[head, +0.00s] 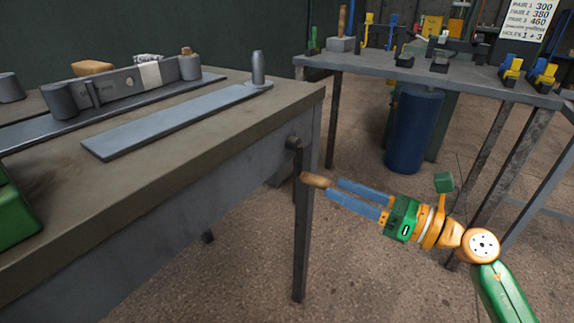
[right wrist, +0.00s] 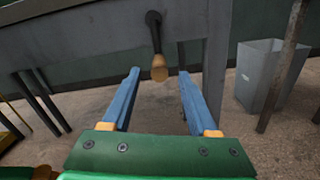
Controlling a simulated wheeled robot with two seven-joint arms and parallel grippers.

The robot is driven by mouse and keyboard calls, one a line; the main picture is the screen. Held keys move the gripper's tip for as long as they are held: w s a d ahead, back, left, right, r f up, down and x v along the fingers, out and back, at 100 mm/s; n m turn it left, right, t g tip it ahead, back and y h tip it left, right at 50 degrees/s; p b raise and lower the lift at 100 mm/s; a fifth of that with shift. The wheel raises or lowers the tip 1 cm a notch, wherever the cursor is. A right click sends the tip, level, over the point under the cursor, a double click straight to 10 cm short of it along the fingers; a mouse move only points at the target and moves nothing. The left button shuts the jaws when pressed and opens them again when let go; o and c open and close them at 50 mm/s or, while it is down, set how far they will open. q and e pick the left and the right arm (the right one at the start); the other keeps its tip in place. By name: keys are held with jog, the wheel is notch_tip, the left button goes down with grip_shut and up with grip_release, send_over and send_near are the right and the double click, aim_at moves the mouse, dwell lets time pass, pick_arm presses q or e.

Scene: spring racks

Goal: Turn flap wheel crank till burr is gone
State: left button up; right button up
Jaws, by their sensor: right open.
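The crank (head: 295,150) sticks out of the workbench's right end, its dark arm hanging down to a wooden handle (head: 315,180). In the right wrist view the crank arm (right wrist: 154,32) and the handle's round end (right wrist: 159,69) show ahead. My right gripper (head: 332,187) is open, its two blue fingers pointing at the handle. In the right wrist view the handle appears between the fingertips, with gaps on both sides. I cannot tell whether the tips reach past its end. No flap wheel or burr can be made out. My left gripper is not in view.
The workbench (head: 225,130) carries a flat grey strip (head: 165,122) with an upright pin (head: 258,68) and a long grey bar assembly (head: 120,84). A second table (head: 400,69) holds several small tools. A blue drum (head: 413,130) stands below it. A grey bin (right wrist: 262,70) is right of the crank.

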aim_at(302, 176)
jog(key=shift+n, duration=0.4)
jog(key=x, duration=0.6)
jog(key=shift+w+a+f, duration=0.1)
jog(key=shift+a+f, duration=0.05)
jog(key=shift+a, duration=0.15)
grip_shut()
dwell(0.6)
